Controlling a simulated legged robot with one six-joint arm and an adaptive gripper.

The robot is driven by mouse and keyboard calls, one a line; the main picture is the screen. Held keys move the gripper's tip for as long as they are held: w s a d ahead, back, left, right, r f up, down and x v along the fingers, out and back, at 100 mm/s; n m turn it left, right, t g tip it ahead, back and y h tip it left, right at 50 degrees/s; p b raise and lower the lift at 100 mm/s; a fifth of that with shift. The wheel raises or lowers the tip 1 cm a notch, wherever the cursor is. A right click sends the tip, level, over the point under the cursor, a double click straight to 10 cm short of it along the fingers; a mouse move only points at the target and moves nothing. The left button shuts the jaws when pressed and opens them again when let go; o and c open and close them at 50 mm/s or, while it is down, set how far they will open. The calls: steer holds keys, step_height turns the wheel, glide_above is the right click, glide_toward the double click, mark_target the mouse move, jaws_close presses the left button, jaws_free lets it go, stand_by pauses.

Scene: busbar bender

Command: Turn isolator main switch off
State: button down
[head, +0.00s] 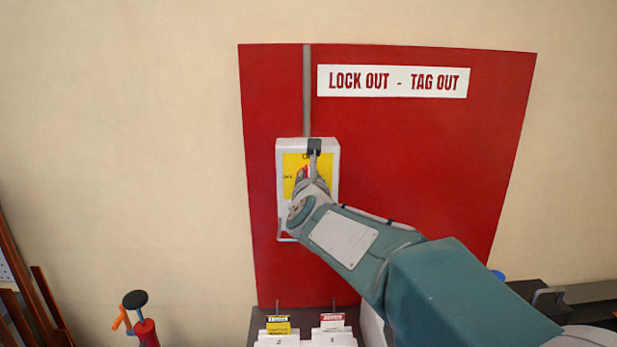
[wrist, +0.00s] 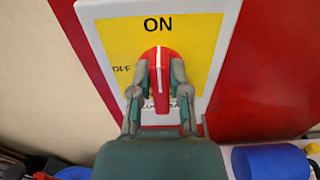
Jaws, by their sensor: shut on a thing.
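The isolator is a white box (head: 281,160) with a yellow face plate on the red board, and it also shows in the wrist view (wrist: 212,35). Its red rotary switch handle (wrist: 160,66) stands upright in the wrist view, its white line pointing up towards ON. The OFF mark (wrist: 121,69) is at the left of the handle, partly covered by a finger. My gripper (wrist: 160,80) is shut on the red handle, one finger on each side. In the head view my gripper (head: 310,175) covers much of the face plate.
The red LOCK OUT - TAG OUT board (head: 430,150) is on a beige wall, with a grey conduit (head: 307,90) above the box. Tag holders (head: 278,338) stand below. A red object with a black knob (head: 135,300) is at lower left. A blue cylinder (wrist: 270,163) is at lower right.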

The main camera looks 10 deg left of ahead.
steer(key=shift+a+n, duration=0.1)
steer(key=shift+n, duration=0.3)
steer(key=n, duration=0.3)
steer(key=shift+s+a+f+n, duration=0.1)
steer(key=shift+a+n, duration=0.15)
steer(key=shift+n, duration=0.15)
steer(key=n, duration=0.4)
steer(key=f+n, duration=0.1)
steer(key=n, duration=0.3)
steer(key=a+n, duration=0.1)
steer(key=n, duration=0.4)
steer(key=shift+s+f, duration=0.15)
steer(key=shift+f, duration=0.2)
steer(key=shift+f+n, duration=0.15)
steer(key=shift+n, duration=0.15)
steer(key=c, duration=0.8)
jaws_free()
steer(key=shift+o, duration=1)
steer(key=shift+a, duration=0.2)
